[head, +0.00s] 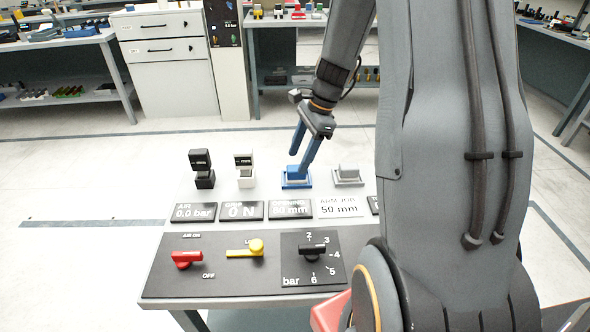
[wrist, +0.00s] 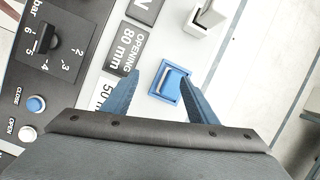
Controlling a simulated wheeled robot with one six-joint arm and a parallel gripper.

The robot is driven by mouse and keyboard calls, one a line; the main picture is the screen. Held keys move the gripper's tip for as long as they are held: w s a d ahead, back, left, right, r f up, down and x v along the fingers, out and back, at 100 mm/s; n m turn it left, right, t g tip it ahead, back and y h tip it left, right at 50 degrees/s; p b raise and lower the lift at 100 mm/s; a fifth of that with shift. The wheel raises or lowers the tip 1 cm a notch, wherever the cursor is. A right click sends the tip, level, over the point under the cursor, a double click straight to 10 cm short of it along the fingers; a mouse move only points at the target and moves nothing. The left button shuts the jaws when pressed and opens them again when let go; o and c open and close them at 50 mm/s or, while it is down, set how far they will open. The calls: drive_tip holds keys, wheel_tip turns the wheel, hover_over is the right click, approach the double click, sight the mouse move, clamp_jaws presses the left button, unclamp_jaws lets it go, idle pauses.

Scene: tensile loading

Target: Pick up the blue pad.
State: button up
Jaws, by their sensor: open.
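The blue pad (head: 289,183) sits on the light top of the console, in the row behind the labels. In the wrist view it is a blue square base (wrist: 157,91) with a raised block on it. My gripper (head: 299,163) points down at the pad from above, with its blue fingers spread. In the wrist view my gripper (wrist: 158,77) is open, with one finger to the left of the pad and the other at its right edge. I cannot tell whether that right finger touches the pad. Nothing is held.
A grey pad (head: 347,177) stands close to the right of the blue one. A white piece (head: 244,169) and a black piece (head: 203,170) stand to the left. In front are label plates (head: 290,210) and a dark panel with a red handle (head: 186,259), a yellow handle (head: 245,251) and a black knob (head: 312,250).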

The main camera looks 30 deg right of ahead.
sight(296, 167)
drive_tip(key=d+m, duration=0.1)
drive_tip(key=w+d+m, duration=0.2)
drive_tip(key=shift+w+f, duration=0.15)
drive_tip(key=shift+f, duration=0.1)
drive_tip(key=shift+w+d+f+t+y+p, duration=0.1)
drive_tip(key=shift+w+f+t+y+p, duration=0.15)
drive_tip(key=shift+f+t+y+p, duration=0.05)
drive_tip(key=shift+p+x, duration=0.8)
drive_tip(key=shift+x, duration=2.9)
drive_tip(key=c, duration=1)
drive_tip(key=shift+w, duration=0.1)
wheel_tip(296, 167, up, 10)
drive_tip(key=shift+b, duration=0.75)
